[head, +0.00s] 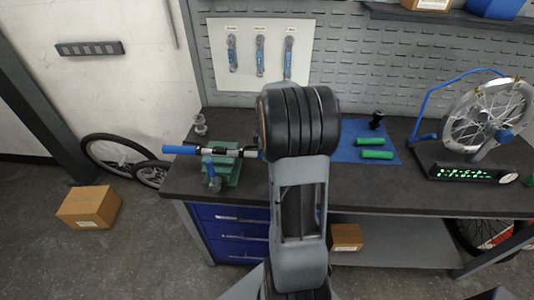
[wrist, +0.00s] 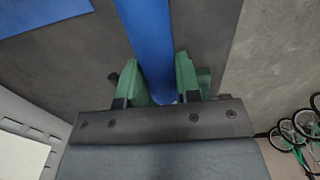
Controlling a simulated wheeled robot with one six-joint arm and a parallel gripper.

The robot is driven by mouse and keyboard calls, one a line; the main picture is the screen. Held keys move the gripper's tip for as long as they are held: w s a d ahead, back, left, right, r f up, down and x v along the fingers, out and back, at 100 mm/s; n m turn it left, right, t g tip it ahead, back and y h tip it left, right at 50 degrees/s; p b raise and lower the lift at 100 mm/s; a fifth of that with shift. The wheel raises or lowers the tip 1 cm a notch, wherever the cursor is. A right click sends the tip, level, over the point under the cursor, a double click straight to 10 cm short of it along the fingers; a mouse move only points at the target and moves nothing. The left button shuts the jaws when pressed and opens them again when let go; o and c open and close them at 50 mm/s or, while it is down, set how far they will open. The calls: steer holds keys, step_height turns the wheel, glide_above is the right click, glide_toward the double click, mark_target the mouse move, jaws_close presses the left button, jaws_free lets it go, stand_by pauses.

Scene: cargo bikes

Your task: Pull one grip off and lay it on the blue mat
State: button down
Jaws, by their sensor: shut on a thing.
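A handlebar sits in a green vise (head: 228,170) on the bench, with a blue grip (head: 180,149) on its left end. My arm covers the bar's right end in the head view and hides my gripper there. In the wrist view my gripper (wrist: 163,78) is shut on a long blue grip (wrist: 152,40) that runs up the picture. Whether the held grip is still on the bar is hidden. The blue mat (head: 349,132) lies right of my arm; its corner shows in the wrist view (wrist: 40,14).
Two green grips (head: 374,148) and a black part (head: 376,120) lie on the mat's right side. A wheel stand (head: 480,120) is at the bench's right. Small metal parts (head: 200,125) stand behind the vise. A cardboard box (head: 90,206) is on the floor at left.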

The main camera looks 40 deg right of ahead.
steer(key=shift+s+d, duration=0.1)
steer(key=shift+s+d, duration=1.4)
steer(key=shift+d, duration=0.05)
steer(key=shift+s+d, duration=0.15)
steer(key=shift+s+d, duration=1.35)
steer(key=shift+d, duration=0.1)
steer(key=shift+s+d, duration=0.1)
steer(key=shift+r, duration=0.15)
steer(key=r+p, duration=0.2)
steer(key=r, duration=0.1)
steer(key=s+d+r+p, duration=0.1)
steer(key=p, duration=0.1)
steer(key=shift+r, duration=0.4)
stand_by(0.4)
steer(key=shift+a+f, duration=0.1)
stand_by(0.4)
